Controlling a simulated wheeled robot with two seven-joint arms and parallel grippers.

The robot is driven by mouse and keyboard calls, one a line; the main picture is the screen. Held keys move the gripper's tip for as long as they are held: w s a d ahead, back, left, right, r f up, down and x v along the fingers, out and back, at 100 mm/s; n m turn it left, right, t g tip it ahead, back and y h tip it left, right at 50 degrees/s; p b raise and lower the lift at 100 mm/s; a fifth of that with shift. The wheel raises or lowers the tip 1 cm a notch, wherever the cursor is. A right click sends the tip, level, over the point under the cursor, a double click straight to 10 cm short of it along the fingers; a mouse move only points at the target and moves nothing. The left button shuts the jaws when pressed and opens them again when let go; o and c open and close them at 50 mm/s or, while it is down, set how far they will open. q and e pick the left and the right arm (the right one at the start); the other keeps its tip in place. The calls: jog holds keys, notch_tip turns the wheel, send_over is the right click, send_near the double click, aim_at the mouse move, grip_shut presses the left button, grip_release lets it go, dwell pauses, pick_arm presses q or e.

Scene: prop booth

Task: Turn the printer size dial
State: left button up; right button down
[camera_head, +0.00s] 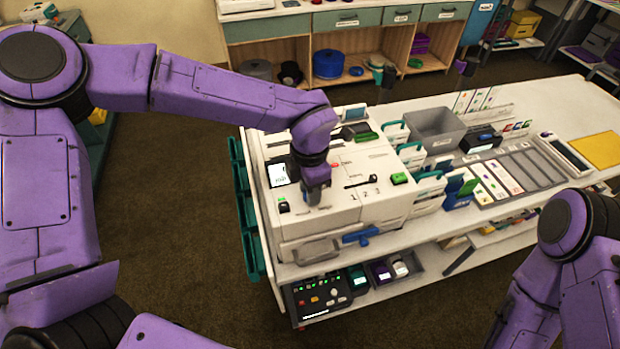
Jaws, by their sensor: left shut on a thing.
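The printer (345,212) is a large white machine at the near left end of the long counter. My left arm reaches over it from the left and points down. My left gripper (317,197) is at the printer's top panel, left of the marks 1, 2 and 3, and is shut on what I take to be the size dial. The gripper hides the dial, so its setting cannot be read. My right arm is at the lower right, away from the printer, and its gripper is out of the picture.
A small screen (278,175), a black lever (360,181) and a green button (399,179) are around the gripper on the printer. A blue handle (360,235) sticks out at the front. A grey bin (434,128) and card trays stand to the right. The floor in front is clear.

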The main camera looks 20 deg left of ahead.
pick_arm(q)
jog(key=shift+r+m+p, duration=0.1)
jog(key=shift+m+p, duration=0.55)
jog(key=shift+m, duration=0.05)
jog(key=o, duration=1.1)
jog(key=shift+a, duration=0.1)
jog(key=shift+c, duration=0.2)
notch_tip(320, 180, up, 10)
jog(key=b, duration=0.2)
jog(key=shift+r+b, duration=0.2)
jog(key=shift+b, duration=0.15)
